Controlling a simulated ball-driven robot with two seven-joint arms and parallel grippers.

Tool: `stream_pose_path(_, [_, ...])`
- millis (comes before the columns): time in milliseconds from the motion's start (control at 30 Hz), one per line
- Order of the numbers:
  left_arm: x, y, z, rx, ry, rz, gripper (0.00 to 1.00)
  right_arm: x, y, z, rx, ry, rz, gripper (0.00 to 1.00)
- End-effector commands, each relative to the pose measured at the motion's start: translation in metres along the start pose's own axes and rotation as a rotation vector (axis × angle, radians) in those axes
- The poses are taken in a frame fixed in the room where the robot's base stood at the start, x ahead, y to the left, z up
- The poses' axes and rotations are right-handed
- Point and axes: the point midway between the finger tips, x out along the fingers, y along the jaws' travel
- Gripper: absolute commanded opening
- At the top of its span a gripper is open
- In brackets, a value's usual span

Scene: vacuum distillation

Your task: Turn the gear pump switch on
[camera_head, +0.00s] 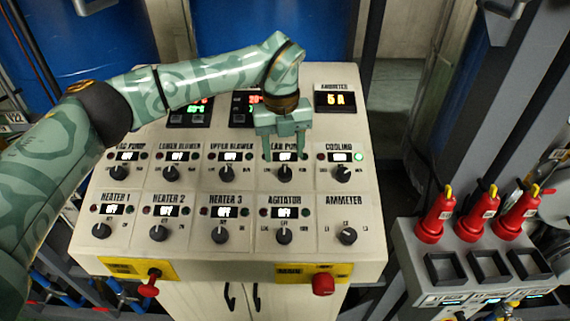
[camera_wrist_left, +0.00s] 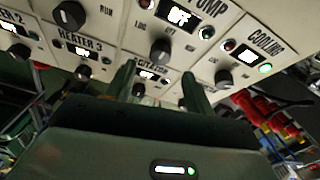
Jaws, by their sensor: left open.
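The gear pump switch is a black round knob (camera_head: 285,173) in the upper knob row of the sloped white control panel. Its label is partly covered by my left gripper, and the small display above it (camera_wrist_left: 181,17) reads OFF. The knob also shows in the left wrist view (camera_wrist_left: 160,51), seen between my fingers. My left gripper (camera_head: 283,153) is open and empty, its two fingers pointing down just above the knob, one on each side. I cannot tell whether a finger touches the knob. My right gripper is not in view.
The cooling knob (camera_head: 343,174) with a lit green lamp is close on the right, and the upper blower knob (camera_head: 227,174) on the left. The agitator knob (camera_head: 284,236) is below. Red-capped devices (camera_head: 435,217) stand at right.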

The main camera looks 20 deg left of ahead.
Motion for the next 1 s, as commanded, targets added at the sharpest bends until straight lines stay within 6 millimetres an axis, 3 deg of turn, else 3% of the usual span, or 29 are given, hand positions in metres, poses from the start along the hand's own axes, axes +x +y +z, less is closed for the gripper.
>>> stream_pose_path(100, [0.025,-0.001,-0.001,0.001,0.003,0.000,0.53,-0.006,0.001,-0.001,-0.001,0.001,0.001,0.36])
stream_pose_path(300, [0.052,-0.001,-0.001,0.002,0.001,-0.001,0.53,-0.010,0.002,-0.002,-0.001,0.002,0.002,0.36])
stream_pose_path(667, [0.059,-0.001,-0.001,0.002,0.000,-0.002,0.53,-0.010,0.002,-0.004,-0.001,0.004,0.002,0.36])
stream_pose_path(833, [0.059,-0.001,-0.001,0.002,0.000,-0.002,0.09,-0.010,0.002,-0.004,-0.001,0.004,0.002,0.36])
stream_pose_path(1000, [0.058,-0.001,-0.001,0.004,0.000,-0.001,0.09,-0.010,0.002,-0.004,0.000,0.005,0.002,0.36])
